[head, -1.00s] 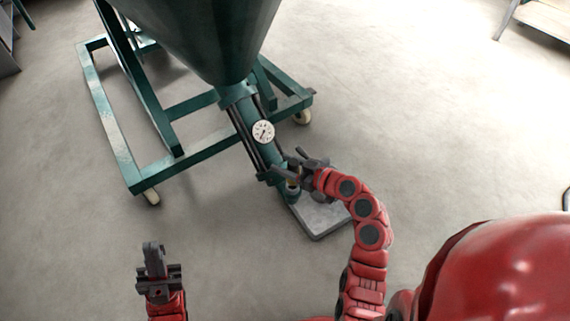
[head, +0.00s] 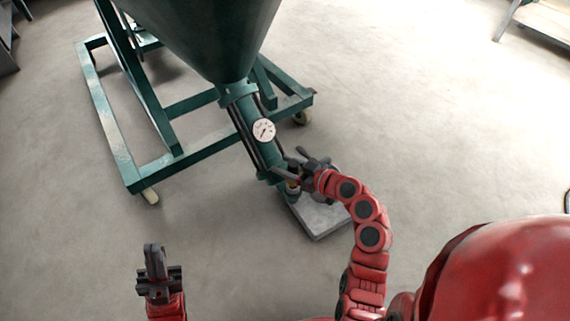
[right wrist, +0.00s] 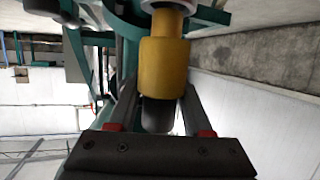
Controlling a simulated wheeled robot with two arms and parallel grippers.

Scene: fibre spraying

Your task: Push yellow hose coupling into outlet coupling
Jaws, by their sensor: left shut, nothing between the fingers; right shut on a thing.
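The yellow hose coupling (right wrist: 163,68) is between the fingers of my right gripper (right wrist: 160,95) in the right wrist view, with a dark hose end behind it. Its front meets or lies very close to a pale ring (right wrist: 190,8) at the top of that view; I cannot tell how far it is seated. In the head view my right gripper (head: 301,172) is at the lower end of the green pump tube (head: 271,157), where the outlet coupling is mostly hidden. My left gripper (head: 154,262) is shut and empty, low at the left, away from the machine.
A green hopper (head: 205,35) stands on a green wheeled frame (head: 115,140). A round pressure gauge (head: 264,130) sits on the pump tube. A grey slab (head: 322,217) lies on the floor below the outlet. The floor around my left gripper is clear.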

